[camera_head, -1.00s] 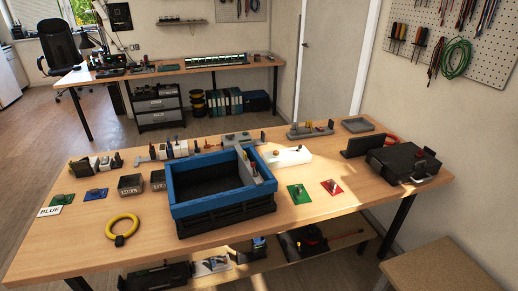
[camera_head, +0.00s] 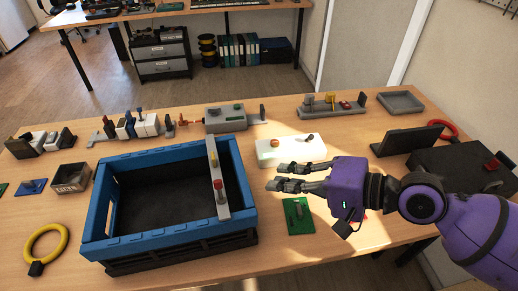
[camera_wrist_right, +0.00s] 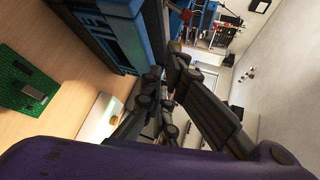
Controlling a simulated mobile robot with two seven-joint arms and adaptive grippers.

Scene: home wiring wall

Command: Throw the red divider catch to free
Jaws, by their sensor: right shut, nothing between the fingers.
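The blue crate (camera_head: 165,247) stands on the table with a grey divider bar (camera_head: 218,203) along its right side. The red divider catch (camera_head: 220,184) sits on top of that bar; in the right wrist view a red piece (camera_wrist_right: 186,14) shows near the top, beside the blue crate wall (camera_wrist_right: 123,27). My right gripper (camera_head: 274,178) reaches in from the right, shut and empty, a short way right of the catch and apart from it. Its fingers also show in the wrist view (camera_wrist_right: 163,68). My left gripper is not in view.
A green board (camera_head: 299,226) lies below my right gripper. A white box (camera_head: 290,151) stands just behind it, and a grey box (camera_head: 225,117) behind the crate. A dark upright panel (camera_head: 408,140) and black case (camera_head: 465,165) are at the right.

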